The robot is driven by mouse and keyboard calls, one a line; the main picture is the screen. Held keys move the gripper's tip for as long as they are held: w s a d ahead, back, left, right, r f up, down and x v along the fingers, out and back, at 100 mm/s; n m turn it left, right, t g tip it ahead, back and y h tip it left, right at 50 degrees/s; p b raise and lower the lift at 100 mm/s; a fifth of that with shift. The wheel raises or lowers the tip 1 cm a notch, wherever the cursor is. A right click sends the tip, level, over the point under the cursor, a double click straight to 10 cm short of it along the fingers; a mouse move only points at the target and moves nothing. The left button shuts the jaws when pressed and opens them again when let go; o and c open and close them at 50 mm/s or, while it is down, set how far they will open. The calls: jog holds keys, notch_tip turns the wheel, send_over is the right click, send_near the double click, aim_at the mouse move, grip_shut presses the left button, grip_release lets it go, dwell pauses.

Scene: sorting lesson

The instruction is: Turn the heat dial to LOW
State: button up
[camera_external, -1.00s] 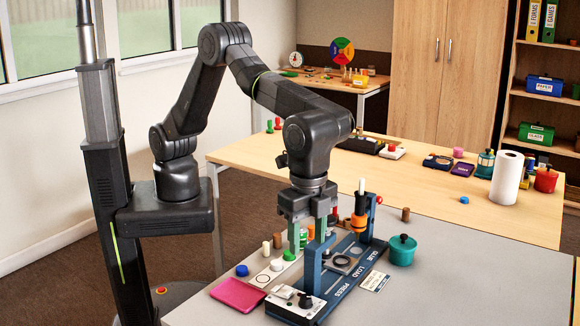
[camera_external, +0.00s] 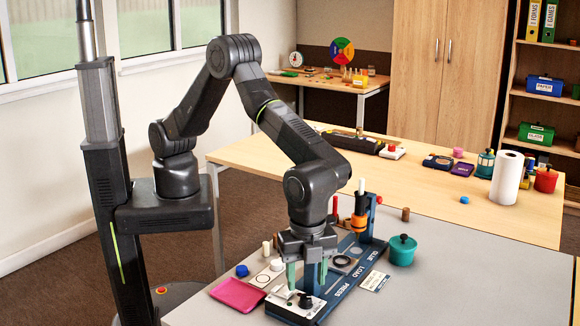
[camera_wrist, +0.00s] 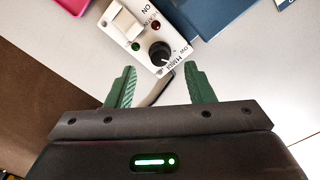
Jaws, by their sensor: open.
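The heat dial (camera_wrist: 160,53) is a round black knob on a white control box (camera_wrist: 180,72) in the wrist view. A light pointer mark shows on it, but I cannot tell its exact setting. Parts of the lettering around it show, "OW" at the right and "HIGH" below, partly cut off. In the external view the dial (camera_external: 305,301) sits on the box at the front end of the blue press base (camera_external: 345,283). My gripper (camera_wrist: 160,69) is open and empty, its green fingers on either side of the dial's line. In the external view my gripper (camera_external: 307,287) hangs just above the box.
A white rocker switch (camera_wrist: 124,27), a green light (camera_wrist: 135,46) and a red light (camera_wrist: 156,25) sit beside the dial. A pink tray (camera_external: 238,294) lies left of the box. A teal pot (camera_external: 402,251) stands right. The grey table's right side (camera_external: 470,290) is clear.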

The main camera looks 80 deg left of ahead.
aim_at(306, 297)
jog(key=shift+f, duration=2.15)
jog(key=shift+c, duration=0.5)
jog(key=c, duration=0.9)
jog(key=shift+f+n+b, duration=0.1)
jog(key=shift+n+b, duration=0.2)
jog(key=shift+n, duration=0.3)
jog(key=n, duration=0.3)
jog(key=shift+b, duration=0.4)
jog(key=o, duration=1)
